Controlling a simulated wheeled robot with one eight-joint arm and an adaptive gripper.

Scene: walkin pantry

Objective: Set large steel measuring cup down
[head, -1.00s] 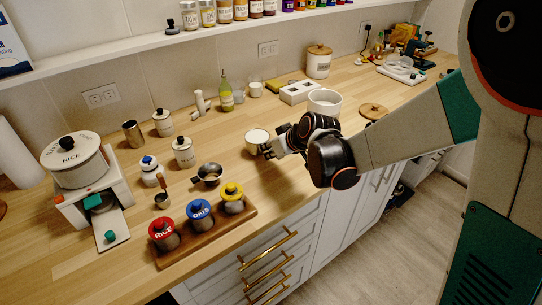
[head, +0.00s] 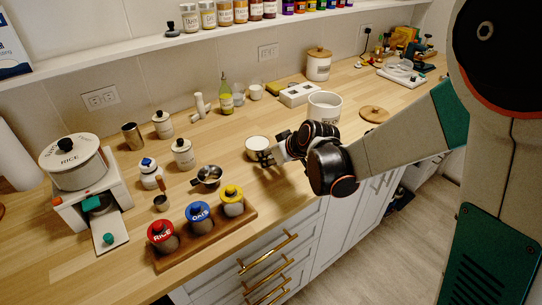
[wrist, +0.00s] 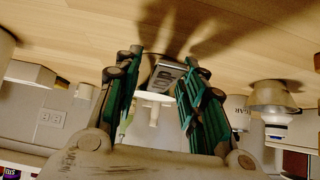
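A pale, bright cup (head: 254,154) is at my gripper (head: 268,158) in the head view, apparently standing on the counter. In the wrist view, a pale face with dark lettering that seems to read CUP (wrist: 166,77) shows between the two green fingers of my gripper (wrist: 163,55). The fingers flank it, and they hide its sides. I cannot tell whether they touch it. A darker steel cup with a handle (head: 208,177) stands apart to the left, well clear of my gripper.
Red, blue and yellow lidded jars stand on a wooden tray (head: 244,218) at the front. A white canister (head: 183,153) is left of the cup, and a large white pot (head: 324,106) is behind my gripper. Bare wood lies around the cup.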

